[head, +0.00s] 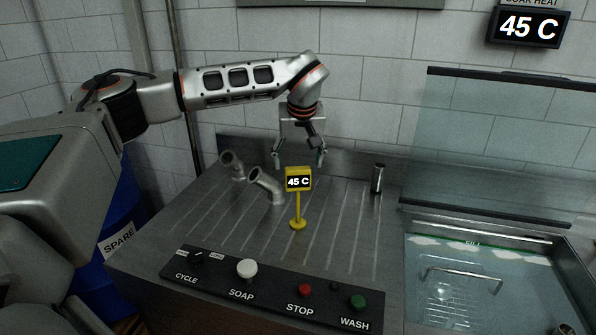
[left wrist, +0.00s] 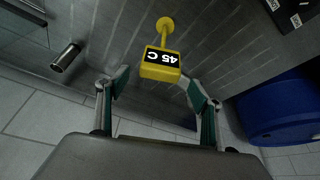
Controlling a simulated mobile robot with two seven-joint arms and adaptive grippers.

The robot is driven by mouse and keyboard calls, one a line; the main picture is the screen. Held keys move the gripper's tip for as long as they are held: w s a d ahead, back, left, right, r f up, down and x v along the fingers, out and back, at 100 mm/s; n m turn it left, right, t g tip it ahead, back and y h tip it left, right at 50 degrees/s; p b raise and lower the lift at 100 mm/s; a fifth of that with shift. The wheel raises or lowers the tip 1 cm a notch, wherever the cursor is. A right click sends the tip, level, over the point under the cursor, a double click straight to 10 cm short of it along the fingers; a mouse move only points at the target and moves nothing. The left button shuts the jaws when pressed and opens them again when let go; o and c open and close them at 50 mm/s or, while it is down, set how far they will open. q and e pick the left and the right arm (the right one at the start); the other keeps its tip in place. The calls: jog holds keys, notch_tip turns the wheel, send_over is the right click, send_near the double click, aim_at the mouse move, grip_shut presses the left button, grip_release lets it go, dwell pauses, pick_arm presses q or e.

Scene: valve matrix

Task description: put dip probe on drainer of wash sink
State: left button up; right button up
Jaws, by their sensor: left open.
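The dip probe (head: 298,198) is yellow, with a box head reading 45 C on a thin stem and a round foot. It stands upright on the ribbed metal drainer (head: 235,225) of the wash sink. My left gripper (head: 300,163) is open and empty, above and behind the probe's head in the head view. In the left wrist view the probe's head (left wrist: 161,64) lies just beyond the open fingertips (left wrist: 155,80), apart from them as far as I can tell. The water-filled basin (head: 490,285) is at the right. My right gripper is not in view.
Two bent pipe pieces (head: 268,186) stand left of the probe, and a small metal cylinder (head: 377,178) stands to its right. A button panel (head: 270,290) runs along the front. A clear raised lid (head: 490,150) rises behind the basin. A blue barrel (head: 120,215) stands at left.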

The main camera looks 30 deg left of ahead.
pick_arm(q)
jog(key=v, duration=0.7)
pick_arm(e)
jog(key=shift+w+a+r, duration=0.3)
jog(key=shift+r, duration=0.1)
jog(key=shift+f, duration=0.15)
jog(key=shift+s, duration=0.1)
